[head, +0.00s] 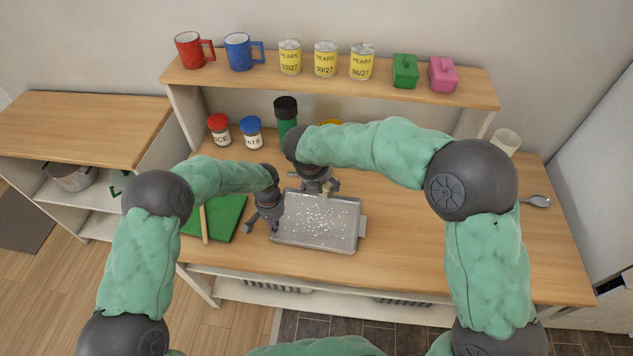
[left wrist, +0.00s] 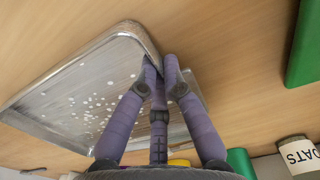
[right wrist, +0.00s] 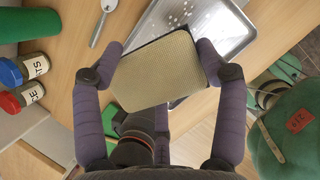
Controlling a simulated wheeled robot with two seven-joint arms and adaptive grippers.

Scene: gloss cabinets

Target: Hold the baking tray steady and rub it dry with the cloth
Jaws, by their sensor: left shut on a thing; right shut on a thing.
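The grey metal baking tray (head: 290,232) lies on the wooden counter, with many white drops on its inside; it also shows in the left wrist view (left wrist: 60,105) and right wrist view (right wrist: 236,48). My left gripper (head: 254,224) is shut on the tray's left rim, with its fingertips (left wrist: 160,62) at a corner. My right gripper (head: 322,188) is at the tray's far edge, shut on the folded yellow-beige cloth (right wrist: 158,72).
A green board (head: 228,218) with a wooden stick (head: 203,224) lies left of the tray. Red-lidded (head: 219,128) and blue-lidded (head: 252,132) jars and a green bottle (head: 287,118) stand behind. A spoon (head: 537,201) and white cup (head: 506,142) are at right.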

